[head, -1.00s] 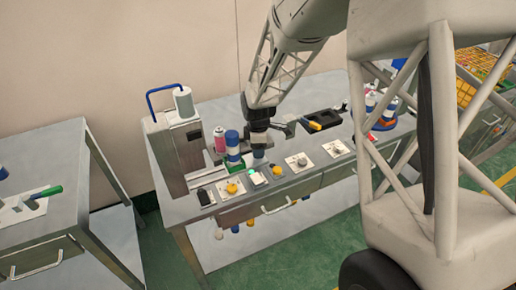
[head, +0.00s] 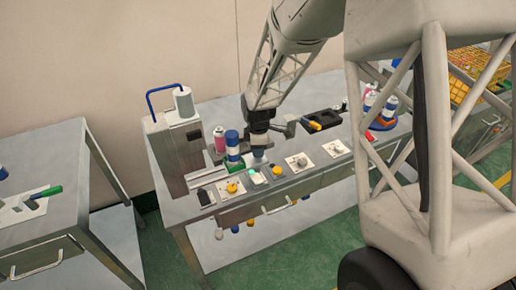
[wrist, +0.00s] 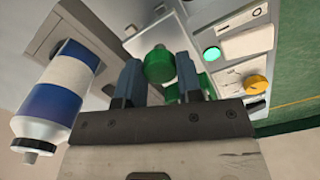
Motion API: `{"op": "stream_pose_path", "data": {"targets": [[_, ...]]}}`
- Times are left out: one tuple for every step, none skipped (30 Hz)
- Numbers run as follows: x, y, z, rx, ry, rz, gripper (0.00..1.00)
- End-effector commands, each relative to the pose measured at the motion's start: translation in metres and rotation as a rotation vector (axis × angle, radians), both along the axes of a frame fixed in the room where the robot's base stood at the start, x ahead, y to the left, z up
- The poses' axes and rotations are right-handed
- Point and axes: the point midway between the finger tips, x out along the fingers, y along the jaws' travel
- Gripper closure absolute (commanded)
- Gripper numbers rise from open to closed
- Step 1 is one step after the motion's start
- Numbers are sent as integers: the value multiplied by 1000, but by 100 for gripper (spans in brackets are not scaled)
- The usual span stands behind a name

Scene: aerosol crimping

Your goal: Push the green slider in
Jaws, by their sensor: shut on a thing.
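The green slider (wrist: 159,66) shows in the wrist view as a round green knob, with more green parts behind the right finger. My gripper (wrist: 160,82) has one dark blue finger on each side of the knob and is shut on it. The lower part of the slider is hidden behind my fingers and hand. In the head view my gripper (head: 258,148) points down at the bench, just right of a blue and white can (head: 232,143). The knob itself is hard to make out there.
The same can stands close left of my fingers in the wrist view (wrist: 62,88). A pink can (head: 219,138) and a grey machine (head: 178,145) stand further left. A lit green lamp (wrist: 212,54) and yellow knob (wrist: 257,85) sit on the front panel.

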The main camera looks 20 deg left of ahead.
Motion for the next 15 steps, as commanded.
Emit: {"op": "stream_pose_path", "data": {"targets": [[-1, 1, 0, 0, 0, 0, 100], [-1, 1, 0, 0, 0, 0, 100], [-2, 2, 0, 0, 0, 0, 100], [-3, 3, 0, 0, 0, 0, 100], [-4, 4, 0, 0, 0, 1, 100], [-6, 6, 0, 0, 0, 1, 100], [-7, 8, 1, 0, -1, 1, 100], [-9, 10, 1, 0, -1, 2, 100], [-12, 13, 1, 0, -1, 2, 100], [-14, 15, 1, 0, -1, 3, 100], [-16, 17, 1, 0, -1, 3, 100], [-19, 20, 1, 0, -1, 2, 100], [-20, 22, 1, 0, -1, 2, 100], [-22, 23, 1, 0, -1, 2, 100], [-25, 26, 1, 1, -2, 2, 100]]}}
